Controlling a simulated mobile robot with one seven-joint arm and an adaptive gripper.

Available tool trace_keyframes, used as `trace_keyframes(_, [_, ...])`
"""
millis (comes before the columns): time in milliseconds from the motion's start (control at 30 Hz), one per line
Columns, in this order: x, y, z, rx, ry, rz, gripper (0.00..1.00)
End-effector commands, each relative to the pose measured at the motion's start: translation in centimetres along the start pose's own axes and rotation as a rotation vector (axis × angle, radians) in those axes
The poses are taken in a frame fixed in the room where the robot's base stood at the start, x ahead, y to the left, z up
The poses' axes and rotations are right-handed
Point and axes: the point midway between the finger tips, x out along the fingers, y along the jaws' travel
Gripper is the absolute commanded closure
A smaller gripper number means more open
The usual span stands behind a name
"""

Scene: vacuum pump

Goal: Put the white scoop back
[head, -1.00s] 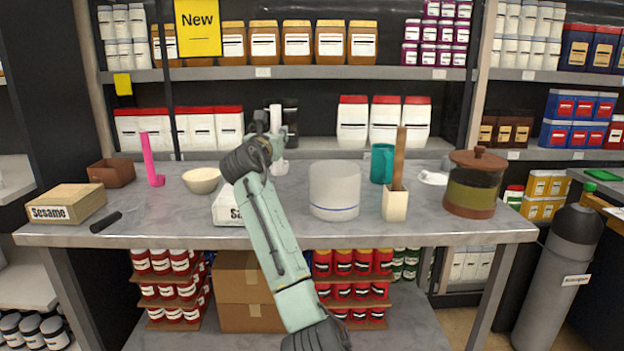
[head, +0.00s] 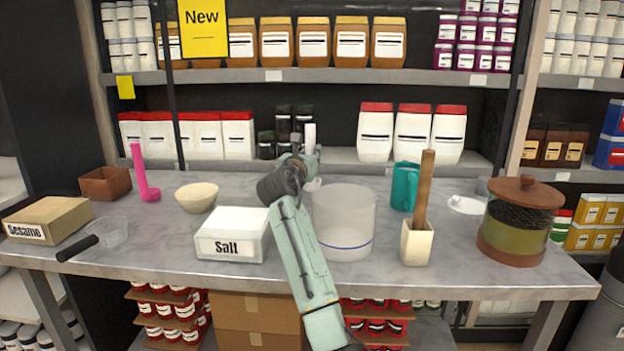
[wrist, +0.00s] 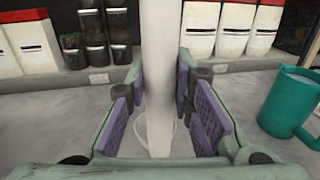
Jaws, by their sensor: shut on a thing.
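The white scoop (head: 310,136) is upright behind the white translucent container (head: 343,225), slightly to its left. My gripper (head: 304,163) is shut on its tall handle. In the wrist view the white handle (wrist: 160,60) stands between the purple pads of my gripper (wrist: 160,100). A round rim shows at the handle's lower end, low over the grey counter. I cannot tell whether the scoop touches the counter. A pink scoop (head: 140,170) stands upright at the left.
The counter (head: 160,250) holds a Salt box (head: 232,236), a cream bowl (head: 197,197), a teal mug (head: 405,187), a beige holder with a wooden stick (head: 416,243) and a lidded jar (head: 520,220). Black jars (head: 293,122) stand on the shelf behind.

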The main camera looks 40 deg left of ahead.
Motion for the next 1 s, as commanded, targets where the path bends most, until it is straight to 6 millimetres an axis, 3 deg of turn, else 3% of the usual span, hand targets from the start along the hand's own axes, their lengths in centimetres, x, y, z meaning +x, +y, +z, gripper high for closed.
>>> trace_keyframes(400, [0.0,0.0,-4.9,0.001,0.000,0.000,1.00])
trace_keyframes(833, [0.0,0.0,-5.6,0.001,-0.001,-0.001,1.00])
trace_keyframes(867, [0.0,0.0,-5.6,0.001,-0.001,0.000,0.77])
trace_keyframes(1000, [0.0,0.0,-5.6,0.001,-0.001,0.000,0.67])
